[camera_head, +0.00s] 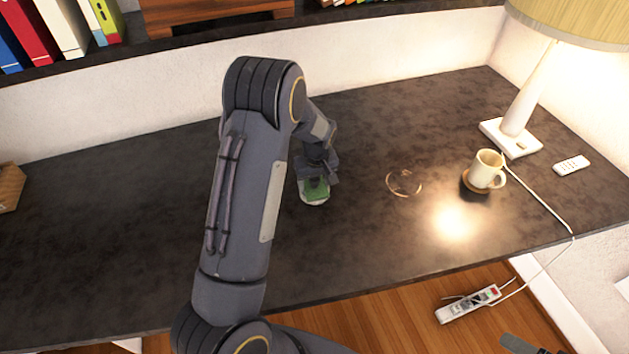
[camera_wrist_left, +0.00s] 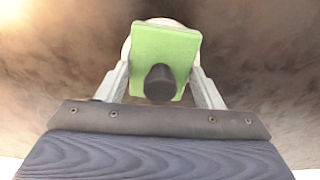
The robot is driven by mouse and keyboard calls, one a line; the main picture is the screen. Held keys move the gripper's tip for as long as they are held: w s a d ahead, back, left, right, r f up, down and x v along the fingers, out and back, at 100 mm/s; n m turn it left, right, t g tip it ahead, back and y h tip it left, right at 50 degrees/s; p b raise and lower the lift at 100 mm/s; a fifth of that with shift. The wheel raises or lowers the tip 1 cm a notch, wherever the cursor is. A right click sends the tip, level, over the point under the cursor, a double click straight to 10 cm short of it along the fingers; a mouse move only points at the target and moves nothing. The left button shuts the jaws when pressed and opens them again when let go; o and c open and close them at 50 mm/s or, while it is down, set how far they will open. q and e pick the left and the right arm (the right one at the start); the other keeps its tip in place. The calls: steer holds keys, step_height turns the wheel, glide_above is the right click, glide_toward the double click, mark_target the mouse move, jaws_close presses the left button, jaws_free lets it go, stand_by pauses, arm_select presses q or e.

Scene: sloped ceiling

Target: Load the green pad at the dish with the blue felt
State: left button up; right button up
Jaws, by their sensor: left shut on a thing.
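The green pad (camera_head: 316,187) is a flat block with a dark knob; it also shows in the left wrist view (camera_wrist_left: 180,42). My left gripper (camera_head: 317,172) is shut on the pad by its knob, the fingers on both sides in the left wrist view (camera_wrist_left: 160,78). A pale round dish (camera_head: 314,201) shows under the pad; its rim peeks out in the left wrist view (camera_wrist_left: 126,50). Whether pad and dish touch is unclear. No blue felt is visible. A dark piece at the bottom right edge may be my right gripper (camera_head: 522,344); its jaws cannot be made out.
A thin glassy ring (camera_head: 404,182) lies right of the pad on the dark desk (camera_head: 110,225). Further right are a mug (camera_head: 486,168) on a brown coaster, a lamp (camera_head: 522,100) and a remote (camera_head: 571,165). The desk's left side is mostly clear.

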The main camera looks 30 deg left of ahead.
stand_by(0.5)
arm_select(q)
steer(key=shift+r+p, duration=2.15)
steer(key=shift+r, duration=1.35)
steer(key=shift+d, duration=0.1)
